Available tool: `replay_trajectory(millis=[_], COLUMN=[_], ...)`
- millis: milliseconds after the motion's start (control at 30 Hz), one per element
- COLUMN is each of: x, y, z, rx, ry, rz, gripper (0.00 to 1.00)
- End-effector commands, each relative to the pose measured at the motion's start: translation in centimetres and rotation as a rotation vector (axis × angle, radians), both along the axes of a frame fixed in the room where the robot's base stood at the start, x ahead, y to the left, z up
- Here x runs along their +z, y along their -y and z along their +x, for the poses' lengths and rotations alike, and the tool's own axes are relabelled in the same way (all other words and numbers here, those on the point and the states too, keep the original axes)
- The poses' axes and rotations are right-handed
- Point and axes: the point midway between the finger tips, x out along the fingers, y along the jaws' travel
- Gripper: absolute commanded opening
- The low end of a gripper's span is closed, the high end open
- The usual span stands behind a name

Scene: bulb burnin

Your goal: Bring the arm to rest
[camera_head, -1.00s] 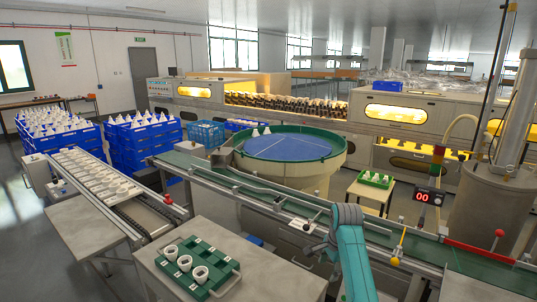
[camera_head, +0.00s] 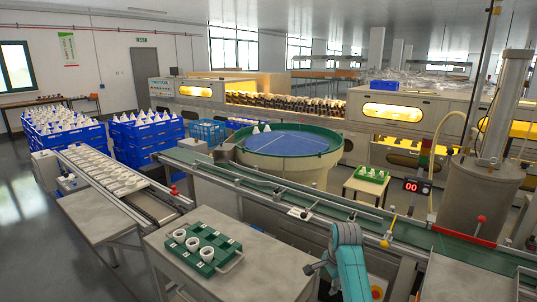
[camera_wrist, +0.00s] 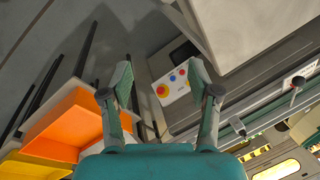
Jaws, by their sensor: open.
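My arm, teal with grey joints, shows at the bottom of the head view, right of centre. My gripper (camera_head: 313,268) is at its left side, small and partly hidden by the arm, right of the grey bench. In the wrist view my gripper (camera_wrist: 161,80) has its two teal-grey fingers spread well apart, with nothing between them. No held object shows.
A grey bench (camera_head: 262,285) carries a green tray (camera_head: 222,262) with white cups. A conveyor (camera_head: 345,208) runs behind my arm, beside a green-rimmed round table (camera_head: 338,152). Blue crates (camera_head: 150,158) stand at left. An orange bin (camera_wrist: 75,120) shows in the wrist view.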

Motion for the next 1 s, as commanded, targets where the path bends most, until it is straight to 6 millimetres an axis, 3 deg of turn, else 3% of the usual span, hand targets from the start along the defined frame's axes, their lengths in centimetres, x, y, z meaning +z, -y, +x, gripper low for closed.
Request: replay_trajectory(millis=[367,700,1000], x=[-8.4,-17.7,-22.5], y=[-0.2,-0.4,-0.5], z=[-4.0,-12.2,-21.1], rx=[0.090,0.229,0.348], ry=[0.094,0.252,0.388], rz=[-0.033,-0.106,-0.191], gripper=[0.61,0.61,0.61])
